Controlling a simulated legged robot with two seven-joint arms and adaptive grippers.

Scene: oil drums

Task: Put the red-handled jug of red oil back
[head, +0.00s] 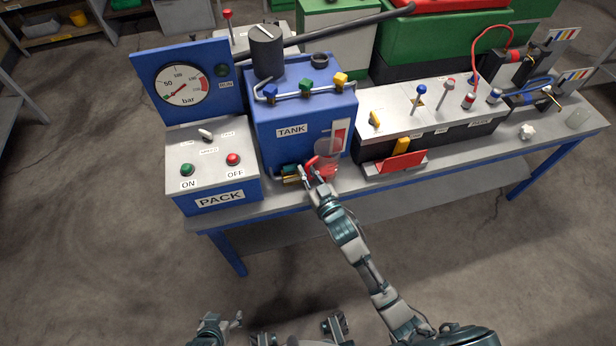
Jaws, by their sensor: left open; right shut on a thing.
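The red-handled jug (328,164) is in front of the blue tank (271,137), at the front edge of the bench. Its body looks clear, with red in its lower part, and it stands close to the tank's front face. My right gripper (310,174) is shut on the jug's red handle; the fingers partly hide the handle and the jug's base. I cannot tell whether the jug touches the bench top. My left gripper (232,321) is open and empty, low in the picture, in front of the bench and well away from the jug.
Left of the tank is a blue pack (232,189) with ON and OFF buttons and a gauge (182,84). Right of the jug is a red tray (402,162) below a grey valve panel (425,110). A white knob (527,131) lies further right. The bench front is narrow.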

